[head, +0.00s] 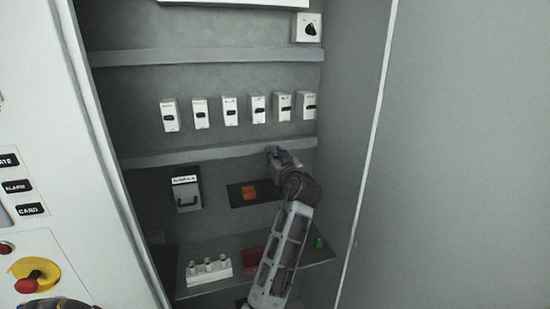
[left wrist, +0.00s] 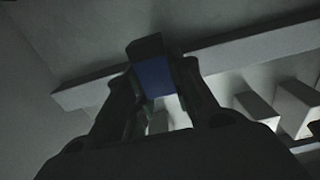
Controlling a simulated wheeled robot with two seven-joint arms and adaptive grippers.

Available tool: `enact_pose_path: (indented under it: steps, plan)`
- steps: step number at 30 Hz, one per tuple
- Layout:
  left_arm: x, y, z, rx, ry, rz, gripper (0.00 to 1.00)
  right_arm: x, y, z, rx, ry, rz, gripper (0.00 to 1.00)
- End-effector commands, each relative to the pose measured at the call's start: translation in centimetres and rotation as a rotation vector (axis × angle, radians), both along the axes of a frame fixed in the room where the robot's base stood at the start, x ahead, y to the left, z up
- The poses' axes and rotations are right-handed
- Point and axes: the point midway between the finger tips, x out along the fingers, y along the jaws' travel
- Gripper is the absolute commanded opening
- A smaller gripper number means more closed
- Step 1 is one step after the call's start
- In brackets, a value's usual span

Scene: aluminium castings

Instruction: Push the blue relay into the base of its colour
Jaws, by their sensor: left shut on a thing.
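My left gripper (head: 274,160) is up at the back wall of the cabinet, just right of the orange piece. In the left wrist view, the left gripper (left wrist: 160,95) is shut on the blue relay (left wrist: 154,79), a blue block with a dark end, held between the two fingers. In the head view the relay is hidden by the gripper and arm. A dark plate (head: 236,197) on the back wall carries the orange piece (head: 249,192); its right part is covered by my arm. I cannot make out a blue base.
A shelf (head: 225,290) below holds a white block with several pegs (head: 208,270), a red piece (head: 254,260) and a green piece (head: 319,243). A grey handled box (head: 186,190) is left of the plate. A rail (head: 220,151) with white modules above runs over it.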

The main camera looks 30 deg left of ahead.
Motion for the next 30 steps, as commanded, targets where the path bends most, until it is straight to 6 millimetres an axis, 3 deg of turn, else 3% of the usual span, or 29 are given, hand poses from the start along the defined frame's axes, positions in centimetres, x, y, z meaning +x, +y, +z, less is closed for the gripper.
enact_pose_path:
  steps: [30]
  plan:
    - [0.0, 0.0, -5.6, 0.001, 0.001, 0.001, 0.04, 0.0, 0.1, -5.3, 0.001, 0.0, -0.001, 0.4]
